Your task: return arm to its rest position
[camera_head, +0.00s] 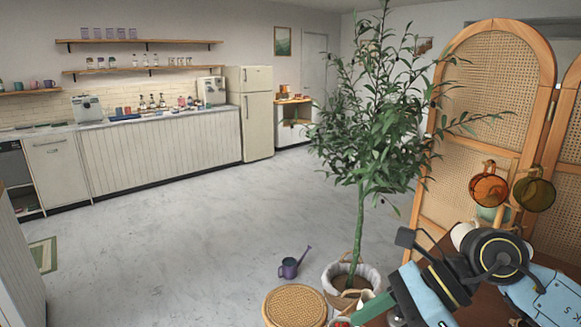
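My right arm (497,255) comes in from the lower right, over the brown cart top at the picture's lower right. Its hand end (408,296) points toward the lower left, beside the plant's basket. A dark green piece (374,307) shows at that end; I cannot tell whether it is part of the gripper or a thing beyond it. The fingers cannot be made out, so whether the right gripper is open or shut does not show. My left arm and gripper are not in view.
A potted tree (362,215) stands close to my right arm. A cane screen (485,100) rises behind the arm, with amber (488,188) and olive (534,192) cups in front. A woven stool (295,306) and purple watering can (290,267) are nearby.

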